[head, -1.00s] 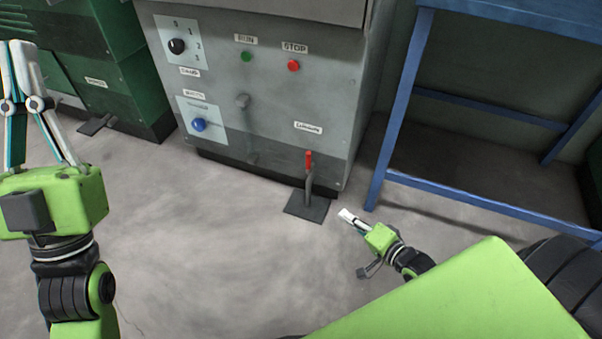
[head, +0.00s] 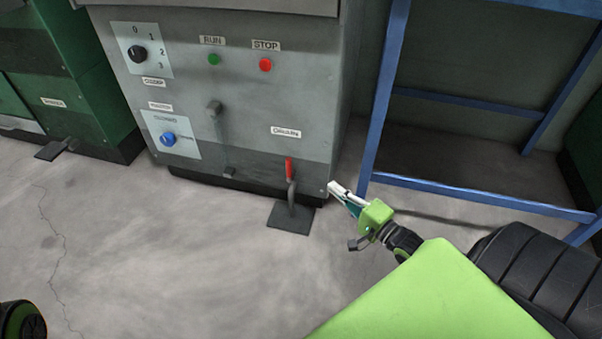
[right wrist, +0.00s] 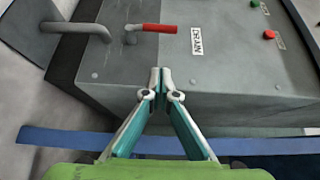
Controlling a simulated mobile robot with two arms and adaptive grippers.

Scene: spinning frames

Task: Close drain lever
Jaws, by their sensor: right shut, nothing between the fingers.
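The drain lever has a red handle (head: 289,170) on the lower right of the grey machine's front, above a grey pipe (head: 292,195) that bends down to a dark floor plate. In the head view the handle stands upright. The right wrist view shows the red handle (right wrist: 160,28) beside the DRAIN label (right wrist: 197,40). My right gripper (head: 334,188) is to the right of the lever, apart from it. Its fingers (right wrist: 160,74) are shut together and empty. My left gripper is out of view; only a bit of my left arm shows at the lower left.
The grey machine (head: 235,120) carries a green RUN button (head: 214,59), a red STOP button (head: 265,65), a black dial (head: 137,54) and a blue knob (head: 168,139). A blue frame (head: 384,95) stands close right of my right gripper. The floor in front is clear.

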